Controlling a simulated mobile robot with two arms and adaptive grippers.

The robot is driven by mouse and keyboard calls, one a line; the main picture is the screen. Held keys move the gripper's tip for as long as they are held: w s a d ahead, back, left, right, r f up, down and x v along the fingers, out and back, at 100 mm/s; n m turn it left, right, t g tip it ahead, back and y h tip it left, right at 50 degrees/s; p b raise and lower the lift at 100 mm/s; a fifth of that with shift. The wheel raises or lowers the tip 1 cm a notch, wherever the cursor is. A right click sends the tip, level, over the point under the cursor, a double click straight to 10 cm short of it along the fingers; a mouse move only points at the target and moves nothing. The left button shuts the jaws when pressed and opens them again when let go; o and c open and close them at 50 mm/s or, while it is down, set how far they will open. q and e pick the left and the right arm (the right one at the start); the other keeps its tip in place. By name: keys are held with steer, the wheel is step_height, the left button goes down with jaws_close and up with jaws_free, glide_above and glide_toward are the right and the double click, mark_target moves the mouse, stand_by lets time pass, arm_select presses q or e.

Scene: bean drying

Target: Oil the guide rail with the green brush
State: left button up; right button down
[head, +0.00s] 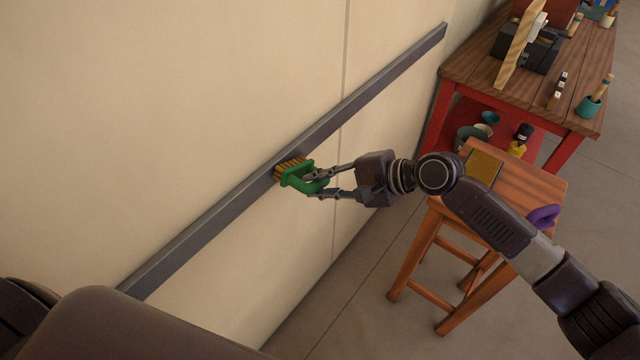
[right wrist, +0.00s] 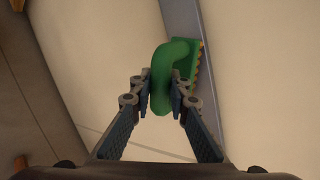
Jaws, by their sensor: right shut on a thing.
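The guide rail (head: 215,220) is a dark grey bar running diagonally across the beige wall. My right gripper (head: 318,183) is shut on the handle of the green brush (head: 299,178). The brush's yellow-brown bristles (head: 290,167) are at the rail around its middle; whether they press on it is hard to tell. In the right wrist view the green brush (right wrist: 177,72) sits between the fingertips of my right gripper (right wrist: 161,90), with the rail (right wrist: 205,100) behind it. My left gripper does not show.
A wooden stool (head: 515,178) with a dark flat piece and a purple object (head: 543,216) stands right of the wall, beneath my right arm. A red-framed workbench (head: 545,105) with tools and a teal cup (head: 590,106) is at the upper right. The wall along the rail is clear.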

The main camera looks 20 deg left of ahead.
steer(key=shift+w+a, duration=0.1)
steer(key=shift+a, duration=0.2)
steer(key=shift+w+d+b, duration=0.35)
steer(key=shift+w+b, duration=0.05)
steer(key=shift+w, duration=0.45)
steer(key=shift+w+d, duration=0.35)
steer(key=shift+w, duration=0.45)
steer(key=shift+w+d+b, duration=0.25)
steer(key=shift+w+b, duration=0.25)
steer(key=shift+w, duration=0.35)
steer(key=shift+w+d+b, duration=0.25)
steer(key=shift+w+b, duration=0.25)
steer(key=shift+w, duration=0.3)
